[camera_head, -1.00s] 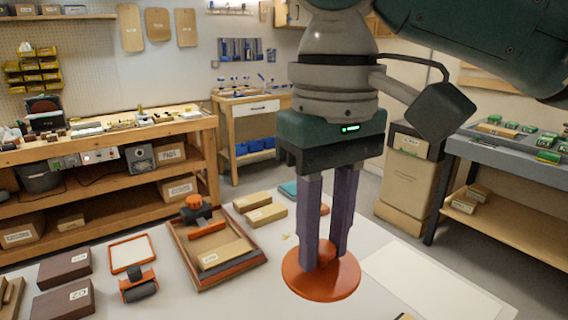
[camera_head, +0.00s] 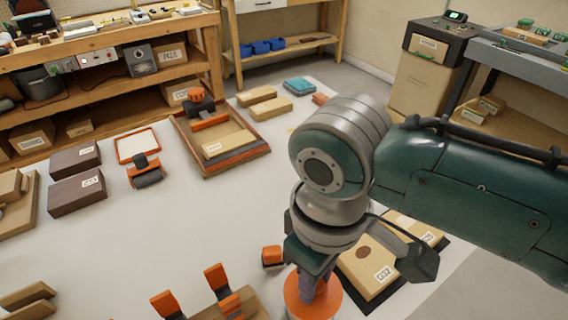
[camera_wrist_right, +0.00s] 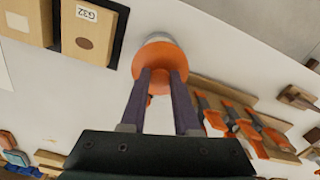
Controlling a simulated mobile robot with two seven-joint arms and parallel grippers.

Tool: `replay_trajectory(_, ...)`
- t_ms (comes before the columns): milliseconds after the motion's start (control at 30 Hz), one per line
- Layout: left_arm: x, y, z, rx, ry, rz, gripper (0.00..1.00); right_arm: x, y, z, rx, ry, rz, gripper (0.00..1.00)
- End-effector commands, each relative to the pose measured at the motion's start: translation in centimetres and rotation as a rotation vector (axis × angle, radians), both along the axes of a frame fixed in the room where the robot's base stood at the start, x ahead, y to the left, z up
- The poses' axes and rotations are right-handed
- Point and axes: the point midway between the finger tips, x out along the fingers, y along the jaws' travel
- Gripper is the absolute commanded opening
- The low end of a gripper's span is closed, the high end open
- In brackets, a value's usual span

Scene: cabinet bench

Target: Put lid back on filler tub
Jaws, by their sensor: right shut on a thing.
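The orange round lid (camera_head: 333,297) is held in my right gripper (camera_head: 312,290), low in the head view. In the right wrist view the lid (camera_wrist_right: 160,58) lies at the tips of my right gripper (camera_wrist_right: 163,76), whose two purple fingers are shut on its middle part. A pale grey rounded edge (camera_wrist_right: 158,37), possibly the filler tub, shows just beyond the lid. The lid hides most of it, and I cannot tell whether they touch. My left gripper is not in view.
Labelled tan blocks (camera_head: 373,263) on a dark base stand close right of the lid. Orange-handled tools (camera_head: 217,277) in a wooden rack stand to its left, with a small orange-and-black item (camera_head: 272,257) nearby. The white bench (camera_head: 190,225) is clear at middle left.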

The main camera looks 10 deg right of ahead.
Motion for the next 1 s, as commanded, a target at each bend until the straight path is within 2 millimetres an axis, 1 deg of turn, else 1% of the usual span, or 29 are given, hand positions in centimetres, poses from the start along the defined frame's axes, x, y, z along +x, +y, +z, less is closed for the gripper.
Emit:
replay_trajectory(33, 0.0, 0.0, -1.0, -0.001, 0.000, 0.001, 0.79, 0.0, 0.0, -0.9, -0.001, -0.001, 0.000, 0.00)
replay_trajectory(300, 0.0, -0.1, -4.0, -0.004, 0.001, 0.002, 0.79, 0.0, 0.0, -3.3, -0.001, -0.002, -0.001, 0.00)
replay_trajectory(500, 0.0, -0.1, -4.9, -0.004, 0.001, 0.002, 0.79, 0.0, 0.0, -4.8, -0.001, 0.001, -0.001, 0.00)
replay_trajectory(600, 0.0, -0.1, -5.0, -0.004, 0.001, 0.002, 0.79, 0.0, 0.0, -5.1, 0.001, 0.001, -0.002, 0.00)
replay_trajectory(1000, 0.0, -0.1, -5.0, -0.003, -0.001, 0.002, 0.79, 0.0, 0.0, -5.1, 0.001, 0.001, -0.002, 0.00)
